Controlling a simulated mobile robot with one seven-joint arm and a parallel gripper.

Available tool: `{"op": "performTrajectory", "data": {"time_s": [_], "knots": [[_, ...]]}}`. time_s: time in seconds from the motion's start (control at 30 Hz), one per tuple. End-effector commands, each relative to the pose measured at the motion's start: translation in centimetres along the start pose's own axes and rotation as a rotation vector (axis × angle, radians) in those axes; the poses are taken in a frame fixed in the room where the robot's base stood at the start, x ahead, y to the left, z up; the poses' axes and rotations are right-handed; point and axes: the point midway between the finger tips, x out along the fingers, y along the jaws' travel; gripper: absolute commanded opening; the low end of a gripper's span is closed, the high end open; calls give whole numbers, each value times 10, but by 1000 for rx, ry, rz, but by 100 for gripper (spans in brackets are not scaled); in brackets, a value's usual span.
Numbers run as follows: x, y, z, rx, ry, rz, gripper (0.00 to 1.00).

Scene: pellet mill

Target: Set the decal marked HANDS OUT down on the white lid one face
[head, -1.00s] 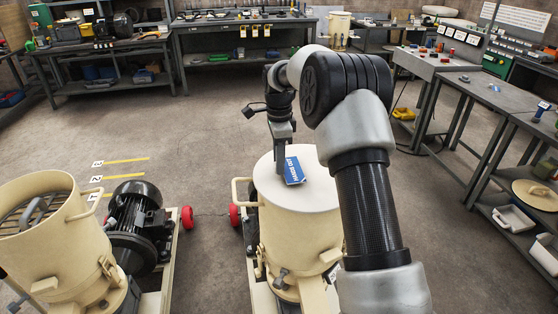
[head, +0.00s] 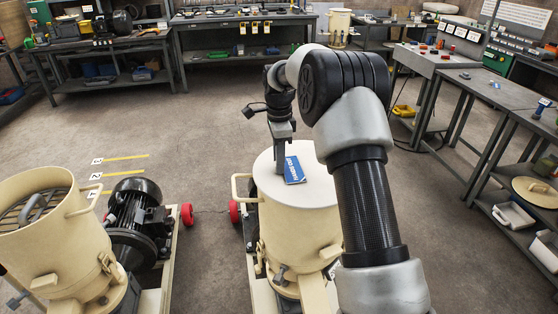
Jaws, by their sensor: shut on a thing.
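The blue HANDS OUT decal (head: 294,169) is over the white lid (head: 318,190) of the middle cream-coloured mill. It looks flat or nearly flat; I cannot tell whether it touches the lid. My gripper (head: 281,168) points down at the decal's left edge and is shut on it. The fingertips are small here, and part of the decal's edge is hidden by them. My arm covers the area right of the lid.
An open cream mill (head: 40,215) with a grate inside stands at left, beside a black motor (head: 135,212). Workbenches line the back and right. A grey table (head: 487,88) stands at right. Open floor lies behind the mills.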

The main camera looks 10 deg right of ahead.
Motion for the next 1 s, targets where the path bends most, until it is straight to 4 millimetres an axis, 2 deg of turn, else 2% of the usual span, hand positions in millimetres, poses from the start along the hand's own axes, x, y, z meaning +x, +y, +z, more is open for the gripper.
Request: {"op": "performTrajectory", "data": {"time_s": [0.4, 0.43, 0.53, 0.73, 0.77, 1.0], "knots": [[3, 0, 0, 0, 0, 0, 0], [3, 0, 0, 0, 0, 0, 27], [3, 0, 0, 0, 0, 0, 44], [3, 0, 0, 0, 0, 0, 44], [3, 0, 0, 0, 0, 0, 48], [3, 0, 0, 0, 0, 0, 88]]}}
